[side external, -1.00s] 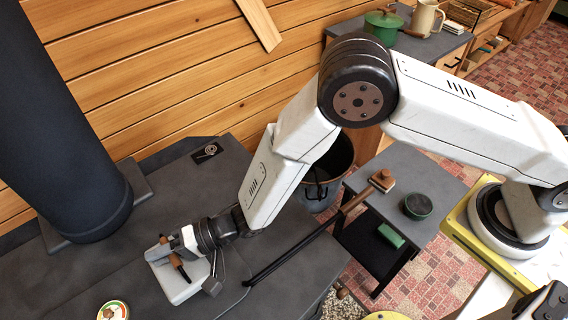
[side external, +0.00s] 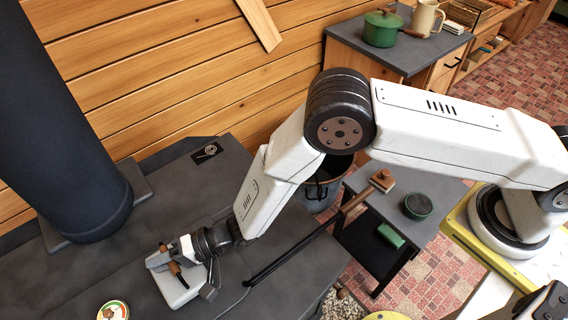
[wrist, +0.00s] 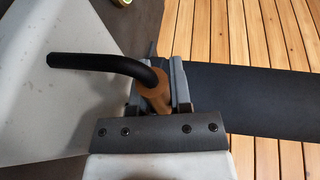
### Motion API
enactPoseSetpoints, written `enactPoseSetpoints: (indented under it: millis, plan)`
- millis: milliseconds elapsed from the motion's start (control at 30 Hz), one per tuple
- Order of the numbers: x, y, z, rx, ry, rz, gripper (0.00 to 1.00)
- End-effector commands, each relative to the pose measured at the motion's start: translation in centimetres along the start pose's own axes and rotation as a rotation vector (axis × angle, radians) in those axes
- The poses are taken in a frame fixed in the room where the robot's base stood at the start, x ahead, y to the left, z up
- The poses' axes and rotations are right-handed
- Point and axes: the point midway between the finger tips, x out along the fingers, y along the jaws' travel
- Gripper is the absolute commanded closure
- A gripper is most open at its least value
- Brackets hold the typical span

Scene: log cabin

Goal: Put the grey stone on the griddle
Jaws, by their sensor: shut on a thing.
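The grey stone (side external: 179,294) is a pale grey slab with a bent black handle rod (wrist: 95,62) and a brown grip (wrist: 152,88). My gripper (side external: 174,262) is shut on the brown grip, with its fingers on both sides of it in the wrist view (wrist: 155,85). The slab (wrist: 45,110) fills the left of the wrist view. In the side view it is over the dark grey flat top (side external: 85,285); whether it touches cannot be told. No separate griddle stands out; I cannot tell which part of the dark top it is.
A thick black pipe (side external: 70,120) rises at the left. A round dial (side external: 113,310) lies at the front. A long brown-handled black tool (side external: 300,243) lies to the right. A side table (side external: 440,185) holds a green tin (side external: 417,206). The dark top around the slab is mostly clear.

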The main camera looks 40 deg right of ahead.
Motion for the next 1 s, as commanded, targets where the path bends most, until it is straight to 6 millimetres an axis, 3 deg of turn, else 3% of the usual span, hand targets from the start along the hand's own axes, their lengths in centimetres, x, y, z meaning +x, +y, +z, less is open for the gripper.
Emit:
enactPoseSetpoints:
  millis: [600,633,700,733,1000]
  plan:
    - [0.28,0.56,-0.05,-0.002,0.001,-0.009,1.00]
    - [0.16,0.91,0.06,0.000,0.000,0.000,0.66]
    - [0.15,0.89,0.06,0.000,0.000,0.000,0.44]
    - [0.16,0.89,0.06,0.000,0.000,0.000,0.40]
    - [0.15,0.86,0.05,0.000,0.000,0.000,0.40]
